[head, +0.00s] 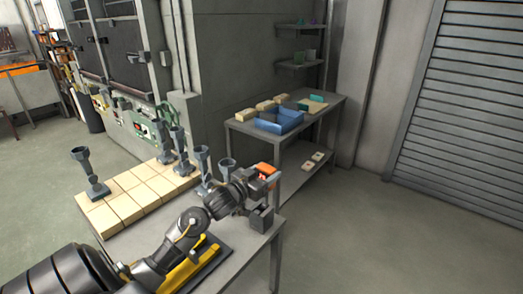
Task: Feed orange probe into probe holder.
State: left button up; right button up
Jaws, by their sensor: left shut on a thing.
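My left gripper (262,193) reaches in from the lower left and is over the right end of the near bench. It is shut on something. An orange piece (265,169) shows at its far side; it looks like the orange probe, but most of it is hidden by the gripper and its shape is unclear. Several grey stands with cup-like tops stand upright on the bench, one at the left (92,180) and one close to my gripper (203,160). I cannot tell which thing is the probe holder. My right gripper is not in view.
Pale blocks (127,198) form a slab on the near bench (262,241). A second table (333,108) at the back holds a blue tray (279,121) and several pale blocks. Grey wall shelves (299,64) hang above it. The floor at the right, before the shutter (460,100), is clear.

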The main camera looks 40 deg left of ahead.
pick_arm(q)
jog(key=a+r, duration=0.1)
jog(key=w+a+r+y, duration=0.1)
jog(key=a, duration=0.1)
jog(key=shift+w+n+p, duration=0.15)
jog(key=shift+n+p, duration=0.15)
jog(key=shift+n, duration=0.1)
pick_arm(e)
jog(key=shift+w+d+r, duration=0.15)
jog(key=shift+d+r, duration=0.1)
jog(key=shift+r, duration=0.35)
pick_arm(q)
jog(key=shift+d+f, duration=0.1)
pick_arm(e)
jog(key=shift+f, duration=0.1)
